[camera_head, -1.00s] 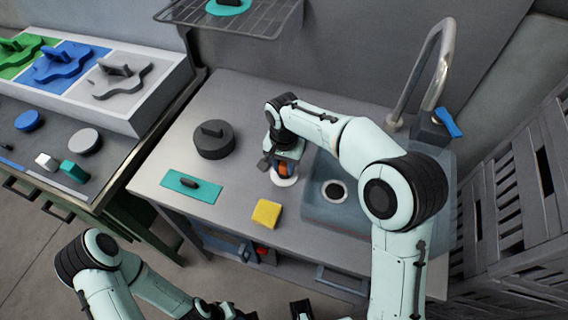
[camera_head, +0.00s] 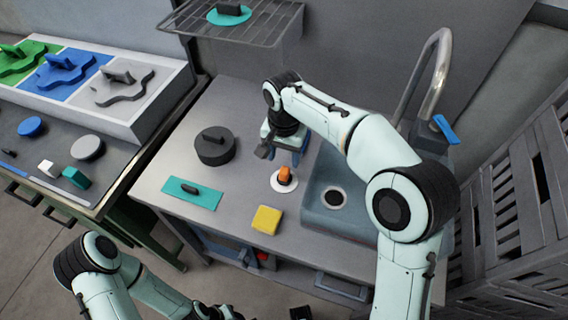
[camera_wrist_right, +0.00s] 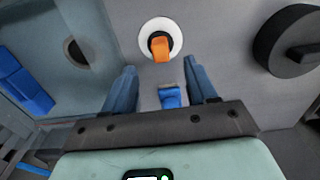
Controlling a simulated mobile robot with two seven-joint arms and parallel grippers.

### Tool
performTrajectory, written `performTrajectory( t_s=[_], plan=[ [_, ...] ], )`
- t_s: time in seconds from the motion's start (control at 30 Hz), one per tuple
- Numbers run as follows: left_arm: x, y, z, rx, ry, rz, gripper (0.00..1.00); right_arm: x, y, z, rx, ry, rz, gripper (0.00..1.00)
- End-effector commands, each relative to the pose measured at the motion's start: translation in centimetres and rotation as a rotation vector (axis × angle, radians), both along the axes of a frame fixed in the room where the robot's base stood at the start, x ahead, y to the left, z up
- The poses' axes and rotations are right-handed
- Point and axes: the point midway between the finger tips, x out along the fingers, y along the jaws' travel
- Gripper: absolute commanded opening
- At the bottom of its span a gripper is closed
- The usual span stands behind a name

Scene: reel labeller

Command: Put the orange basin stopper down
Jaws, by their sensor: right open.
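The orange basin stopper (camera_head: 284,174) sits upright on a white round disc (camera_head: 278,187) on the grey counter, just left of the sink basin. It also shows in the right wrist view (camera_wrist_right: 160,47), on the white disc and beyond my fingertips. My right gripper (camera_head: 296,158) is open and empty, above the counter and just behind the stopper, apart from it. Its two blue fingers (camera_wrist_right: 158,77) show spread in the right wrist view. My left arm is at the bottom left, but its gripper's fingers cannot be made out clearly.
The sink basin (camera_head: 318,217) with its drain hole (camera_head: 335,196) is to the right, under a tap (camera_head: 430,75). A dark round lidded pot (camera_head: 214,150), a teal plate (camera_head: 190,196) and a yellow sponge (camera_head: 266,219) stand on the counter. A wire shelf (camera_head: 270,22) hangs above.

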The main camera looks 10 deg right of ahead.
Motion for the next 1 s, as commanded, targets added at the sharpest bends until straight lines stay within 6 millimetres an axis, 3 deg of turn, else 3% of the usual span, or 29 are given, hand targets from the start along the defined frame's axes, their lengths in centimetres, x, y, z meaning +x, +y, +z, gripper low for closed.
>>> performTrajectory(
  t_s=[0.1, 0.3, 1.0],
  plan=[
    [0.3, 0.0, 0.6, 0.000, -0.004, 0.000, 0.43, 0.1, 0.0, 2.4, 0.001, -0.003, 0.000, 0.57],
    [0.6, 0.0, 1.0, 0.000, -0.007, 0.000, 0.43, 0.0, 0.0, 4.1, 0.000, 0.000, 0.002, 0.57],
    [0.5, 0.0, 1.0, 0.000, -0.007, 0.000, 0.43, 0.0, 0.0, 4.2, -0.001, 0.001, 0.001, 0.57]
  ],
)
